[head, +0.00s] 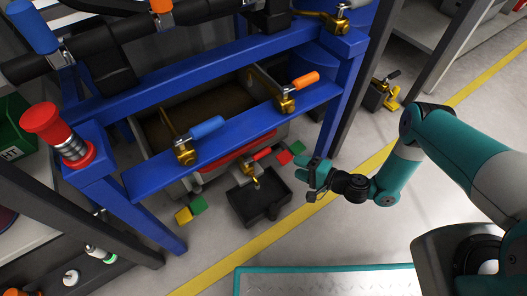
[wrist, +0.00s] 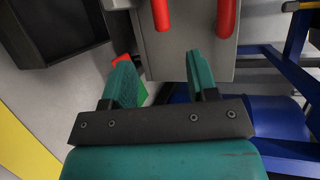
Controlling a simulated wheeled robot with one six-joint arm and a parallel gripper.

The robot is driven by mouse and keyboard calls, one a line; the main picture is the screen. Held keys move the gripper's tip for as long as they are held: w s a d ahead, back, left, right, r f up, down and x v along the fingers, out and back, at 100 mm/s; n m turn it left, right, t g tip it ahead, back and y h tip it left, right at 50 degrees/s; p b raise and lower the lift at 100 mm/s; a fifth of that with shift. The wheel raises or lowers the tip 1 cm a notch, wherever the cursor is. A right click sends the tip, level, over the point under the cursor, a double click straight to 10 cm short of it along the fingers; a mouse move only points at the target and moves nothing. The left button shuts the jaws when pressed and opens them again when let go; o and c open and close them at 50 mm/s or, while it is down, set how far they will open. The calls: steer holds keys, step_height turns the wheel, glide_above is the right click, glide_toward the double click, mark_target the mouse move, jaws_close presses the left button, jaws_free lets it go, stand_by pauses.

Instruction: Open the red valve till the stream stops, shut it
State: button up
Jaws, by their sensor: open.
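The red valve handle (head: 262,154) shows in the head view on a brass valve (head: 253,169) low at the front of the grey tank (head: 170,187). A small pale spot shows under the spout; I cannot tell whether it is a running stream. A black tray (head: 245,207) stands on the floor below the valve. My gripper (head: 312,178) is to the right of the valve and apart from it. In the wrist view my gripper (wrist: 160,78) is open with nothing between its fingers. Two red bars show beyond the fingertips; I cannot tell which is the valve handle.
Blue frame bars (head: 240,128) cross above the valve and carry blue-handled (head: 208,127) and orange-handled (head: 305,80) valves. A red block (head: 284,157) and green block (head: 298,147) lie near the tray. A red bar (head: 240,145) runs along the tank front.

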mark_target(266, 154)
steer(key=shift+b+x, duration=7.4)
steer(key=shift+b, duration=0.6)
jaws_close()
